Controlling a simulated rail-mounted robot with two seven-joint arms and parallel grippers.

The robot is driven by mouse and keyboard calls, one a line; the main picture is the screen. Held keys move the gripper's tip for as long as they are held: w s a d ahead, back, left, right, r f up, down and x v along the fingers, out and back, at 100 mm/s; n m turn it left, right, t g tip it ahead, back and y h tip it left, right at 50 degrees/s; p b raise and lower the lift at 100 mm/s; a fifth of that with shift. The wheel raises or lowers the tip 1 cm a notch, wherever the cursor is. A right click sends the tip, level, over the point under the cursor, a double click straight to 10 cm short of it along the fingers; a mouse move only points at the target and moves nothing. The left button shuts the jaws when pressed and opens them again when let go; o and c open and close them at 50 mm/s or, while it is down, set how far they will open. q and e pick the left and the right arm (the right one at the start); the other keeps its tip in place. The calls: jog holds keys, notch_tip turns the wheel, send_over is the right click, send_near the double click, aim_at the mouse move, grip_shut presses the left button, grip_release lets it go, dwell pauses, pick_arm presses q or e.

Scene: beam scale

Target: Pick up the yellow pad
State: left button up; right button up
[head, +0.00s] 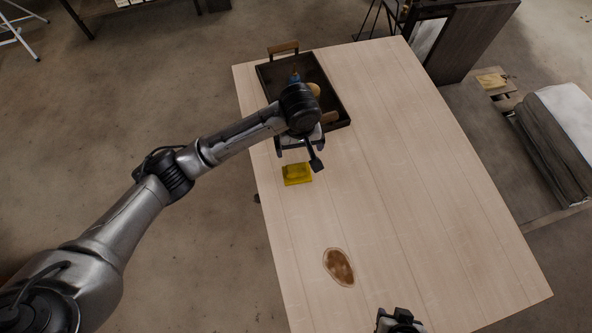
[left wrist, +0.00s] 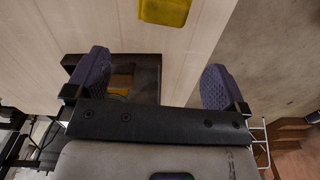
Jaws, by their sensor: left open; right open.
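The yellow pad (head: 297,175) lies flat on the wooden table near its left edge. My left gripper (head: 298,154) is open and empty, just behind the pad in the head view, with its arm reaching in from the left. In the left wrist view the pad (left wrist: 165,11) shows at the top edge, partly cut off, beyond the two spread purple-grey fingers (left wrist: 158,82) and not between them. My right gripper (head: 399,321) is only partly in view at the bottom of the head view, over the table's near end, open and away from the pad.
A dark tray (head: 341,107) with a wooden handle stands at the table's back left, holding several items partly hidden by my left arm. The table's right side is clear. A dark cabinet (head: 473,38) stands behind it.

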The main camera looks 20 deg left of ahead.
aim_at(297, 168)
pick_arm(q)
notch_tip(297, 168, down, 8)
jog(key=shift+r, duration=0.25)
jog(key=f, duration=0.2)
jog(key=s+f, duration=0.1)
jog(key=f, duration=0.1)
jog(key=shift+a+f, duration=0.15)
jog(key=shift+w+f, duration=0.1)
jog(key=shift+f, duration=0.35)
jog(key=c, duration=1)
jog(key=shift+o, duration=0.2)
jog(key=shift+r, duration=0.15)
jog(key=r, duration=0.4)
jog(key=shift+d+r, duration=0.1)
jog(key=shift+d, duration=0.1)
jog(key=s+d+r, duration=0.3)
jog(key=d+r, duration=0.3)
jog(key=d, duration=0.5)
jog(key=shift+r, duration=0.25)
